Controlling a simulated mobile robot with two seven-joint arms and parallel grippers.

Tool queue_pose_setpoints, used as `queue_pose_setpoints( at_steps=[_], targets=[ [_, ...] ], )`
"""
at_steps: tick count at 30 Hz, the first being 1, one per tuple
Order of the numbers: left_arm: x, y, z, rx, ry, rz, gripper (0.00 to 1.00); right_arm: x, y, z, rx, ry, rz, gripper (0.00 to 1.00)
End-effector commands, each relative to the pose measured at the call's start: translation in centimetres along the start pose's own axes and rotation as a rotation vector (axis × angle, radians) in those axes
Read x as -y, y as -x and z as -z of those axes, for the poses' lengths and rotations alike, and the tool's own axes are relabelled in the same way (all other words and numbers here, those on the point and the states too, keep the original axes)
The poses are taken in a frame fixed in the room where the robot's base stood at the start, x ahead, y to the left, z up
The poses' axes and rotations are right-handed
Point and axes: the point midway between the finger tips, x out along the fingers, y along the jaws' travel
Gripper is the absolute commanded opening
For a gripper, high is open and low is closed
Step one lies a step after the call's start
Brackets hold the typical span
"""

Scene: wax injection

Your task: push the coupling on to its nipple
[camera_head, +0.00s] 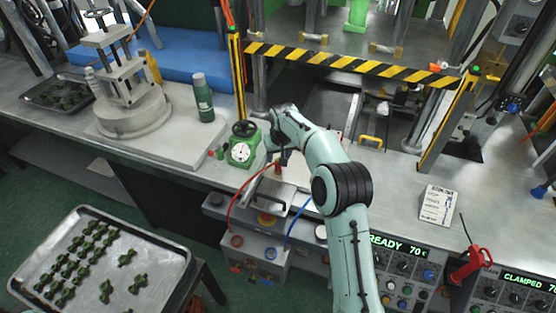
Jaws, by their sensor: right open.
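My right arm reaches in from the bottom right, and my right gripper (281,160) is over the front edge of the bench, beside the green gauge unit (242,150). Its jaws are open and small in the picture. A small reddish piece (278,169), perhaps the coupling, shows just under the jaws. Whether it touches them I cannot tell. A red hose (243,192) curves from the grey box (255,246) up towards that spot. A blue hose (298,224) rises from the same box. I cannot make out the nipple. My left gripper is out of view.
A striped press frame (350,63) stands behind my arm. A green bottle (203,98) and a round-based fixture (128,110) stand left. A tray (168,283) of green pieces is at lower left. A paper card (438,205) and red-handled tool (470,264) are at right.

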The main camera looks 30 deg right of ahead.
Motion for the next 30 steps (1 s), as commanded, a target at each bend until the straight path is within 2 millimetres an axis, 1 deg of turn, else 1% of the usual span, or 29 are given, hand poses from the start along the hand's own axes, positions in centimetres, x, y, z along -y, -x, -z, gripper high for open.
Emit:
queue_pose_setpoints(
  at_steps=[1,6,9,12,15,18,30],
  targets=[
    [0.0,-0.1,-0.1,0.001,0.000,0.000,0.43,0.0,1.4,0.1,-0.005,-0.001,0.001,0.54],
    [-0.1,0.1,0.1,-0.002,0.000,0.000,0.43,0.0,5.2,0.1,-0.005,0.000,0.001,0.54],
    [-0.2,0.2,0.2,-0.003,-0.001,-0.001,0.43,0.0,6.9,0.1,-0.004,0.000,0.001,0.54],
    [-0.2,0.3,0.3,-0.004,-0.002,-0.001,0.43,0.0,8.1,0.1,-0.003,0.000,0.000,0.54],
    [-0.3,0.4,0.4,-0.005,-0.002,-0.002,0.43,0.0,8.7,0.1,-0.001,0.000,0.000,0.54],
    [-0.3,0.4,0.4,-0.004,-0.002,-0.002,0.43,0.0,8.9,0.0,-0.001,0.000,-0.001,0.54],
    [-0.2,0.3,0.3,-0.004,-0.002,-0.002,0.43,0.0,8.9,0.0,0.000,0.000,0.000,0.54]
  ],
)
